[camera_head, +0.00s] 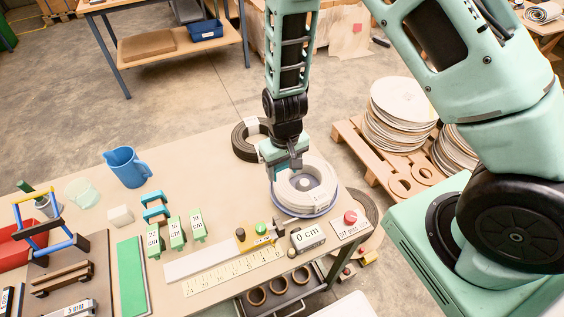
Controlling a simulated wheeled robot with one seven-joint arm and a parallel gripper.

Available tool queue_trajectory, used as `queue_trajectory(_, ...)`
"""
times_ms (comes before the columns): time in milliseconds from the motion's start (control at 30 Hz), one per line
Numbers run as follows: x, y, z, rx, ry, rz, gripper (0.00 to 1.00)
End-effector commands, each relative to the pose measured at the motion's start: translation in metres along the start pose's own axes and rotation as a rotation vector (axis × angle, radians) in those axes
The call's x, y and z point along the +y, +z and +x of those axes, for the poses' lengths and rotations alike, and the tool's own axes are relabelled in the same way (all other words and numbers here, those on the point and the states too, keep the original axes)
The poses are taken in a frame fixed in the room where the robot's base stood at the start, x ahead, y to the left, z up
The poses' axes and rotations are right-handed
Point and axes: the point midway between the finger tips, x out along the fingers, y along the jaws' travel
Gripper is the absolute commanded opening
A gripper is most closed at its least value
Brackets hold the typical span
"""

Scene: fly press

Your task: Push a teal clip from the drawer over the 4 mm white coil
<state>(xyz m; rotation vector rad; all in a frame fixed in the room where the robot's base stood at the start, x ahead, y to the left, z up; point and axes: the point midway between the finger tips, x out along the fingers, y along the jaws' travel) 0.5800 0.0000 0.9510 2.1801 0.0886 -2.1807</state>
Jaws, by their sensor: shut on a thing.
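The white coil (318,197) lies flat on a round blue-rimmed plate (299,214) near the far right of the bench, around a grey centre post. My gripper (284,172) points down at the coil's back left edge, very close to it or touching. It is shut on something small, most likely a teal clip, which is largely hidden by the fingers.
A dark coil (240,148) lies behind my gripper. In front of the plate are the 0 cm display (308,237), a red button (350,217) and a ruler (232,273). Green labelled blocks (176,233) and a blue jug (128,168) stand to the left.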

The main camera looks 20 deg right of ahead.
Motion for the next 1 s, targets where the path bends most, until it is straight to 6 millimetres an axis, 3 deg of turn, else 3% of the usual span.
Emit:
queue_trajectory(500, 0.0, 0.0, 0.048, -0.001, 0.0, 0.0, 0.38)
queue_trajectory(1000, 0.0, 0.0, 0.052, 0.0, 0.0, 0.0, 0.38)
